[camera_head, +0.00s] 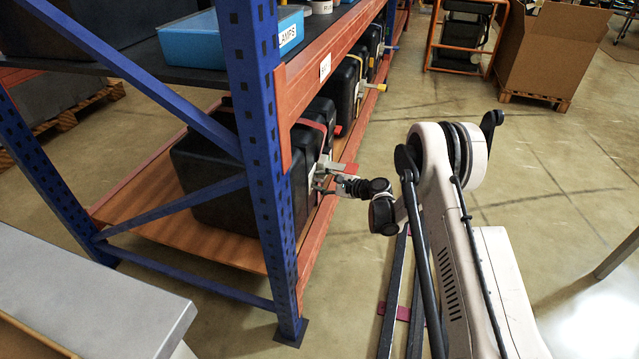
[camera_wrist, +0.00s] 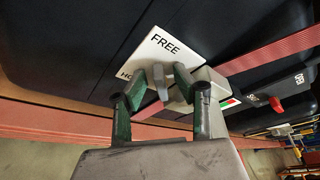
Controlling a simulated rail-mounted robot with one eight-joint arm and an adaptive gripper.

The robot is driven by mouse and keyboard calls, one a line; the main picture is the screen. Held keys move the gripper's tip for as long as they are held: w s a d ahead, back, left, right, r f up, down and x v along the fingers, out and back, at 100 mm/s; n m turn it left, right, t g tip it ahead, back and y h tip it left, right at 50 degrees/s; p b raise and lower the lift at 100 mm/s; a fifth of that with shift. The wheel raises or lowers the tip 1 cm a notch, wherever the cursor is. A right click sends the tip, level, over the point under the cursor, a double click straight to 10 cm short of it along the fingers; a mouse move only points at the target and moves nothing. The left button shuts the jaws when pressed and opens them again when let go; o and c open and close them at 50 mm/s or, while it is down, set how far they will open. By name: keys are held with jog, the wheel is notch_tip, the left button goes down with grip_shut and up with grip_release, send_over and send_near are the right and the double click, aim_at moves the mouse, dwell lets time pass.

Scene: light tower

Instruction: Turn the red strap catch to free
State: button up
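The strap catch shows in the wrist view as a grey pointer-like piece (camera_wrist: 159,80) with a red bar (camera_wrist: 149,109) beside it. It sits by a white plate (camera_wrist: 160,50) reading "FREE", with a second word starting "HO" partly hidden by a finger. The pointer lies between the two green fingers of my gripper (camera_wrist: 160,76). The fingers are apart, one on each side, with narrow gaps seeming to show. A red strap (camera_wrist: 270,52) runs right from the catch over a black case.
The black case (camera_head: 205,180) stands on the lower shelf of a blue and orange rack. The blue upright (camera_head: 262,150) stands close left of my gripper. More cases (camera_head: 347,90) with catches stand farther along. Open floor (camera_head: 560,170) lies to the right.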

jog(key=shift+a, duration=0.1)
jog(key=shift+c, duration=0.5)
grip_shut()
jog(key=m+g, duration=0.1)
jog(key=m, duration=0.1)
jog(key=w+m+g, duration=0.1)
jog(key=shift+r+m+g, duration=0.3)
jog(key=shift+r+m, duration=0.05)
jog(key=shift+m, duration=0.05)
jog(key=shift+o, duration=0.5)
grip_release()
